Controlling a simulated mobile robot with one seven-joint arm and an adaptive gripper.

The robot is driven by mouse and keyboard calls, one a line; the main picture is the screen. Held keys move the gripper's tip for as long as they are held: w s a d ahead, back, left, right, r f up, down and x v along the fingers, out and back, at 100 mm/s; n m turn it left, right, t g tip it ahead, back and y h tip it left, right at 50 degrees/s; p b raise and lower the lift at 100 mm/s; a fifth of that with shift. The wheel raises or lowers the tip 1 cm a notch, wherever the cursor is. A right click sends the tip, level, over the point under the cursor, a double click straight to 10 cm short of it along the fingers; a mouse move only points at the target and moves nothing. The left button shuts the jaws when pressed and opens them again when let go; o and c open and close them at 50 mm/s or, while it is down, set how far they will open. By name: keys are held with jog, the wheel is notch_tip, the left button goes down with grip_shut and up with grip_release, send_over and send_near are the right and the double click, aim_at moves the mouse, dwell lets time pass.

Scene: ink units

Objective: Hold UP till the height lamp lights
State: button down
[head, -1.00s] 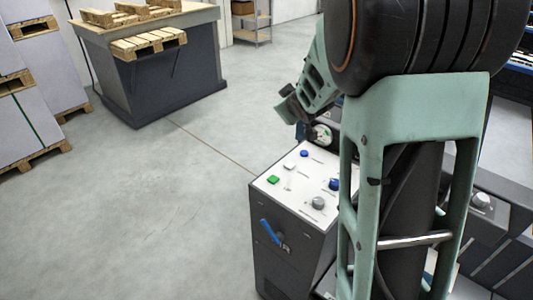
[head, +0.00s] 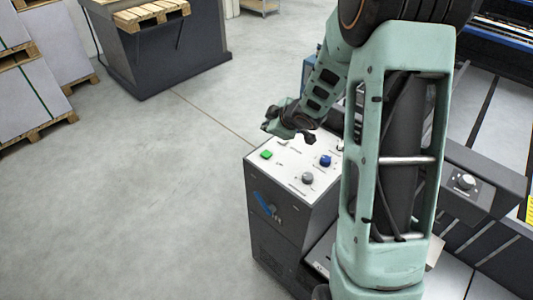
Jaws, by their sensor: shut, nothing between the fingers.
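The control box (head: 270,215) stands at the centre, with a white sloping panel on top. The panel carries a green button (head: 266,154), a blue knob (head: 325,160) and a grey knob (head: 307,178). The panel's labels are too small to read, so I cannot tell which control is UP or find the height lamp. My gripper (head: 309,136) is over the far part of the panel, shut and empty. It hides part of the far row of controls. I cannot tell whether it touches the panel.
A second dark unit with a grey knob (head: 466,182) is at the right, partly behind my arm. A dark bin-like stand (head: 165,55) with a wooden pallet (head: 150,12) is at the upper left. Wrapped stacks (head: 40,85) stand at the far left. The floor between is clear.

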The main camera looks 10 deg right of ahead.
aim_at(267, 155)
jog(key=shift+f+b, duration=4.2)
jog(key=shift+f, duration=0.2)
jog(key=shift+f, duration=0.1)
jog(key=shift+f+b, duration=0.3)
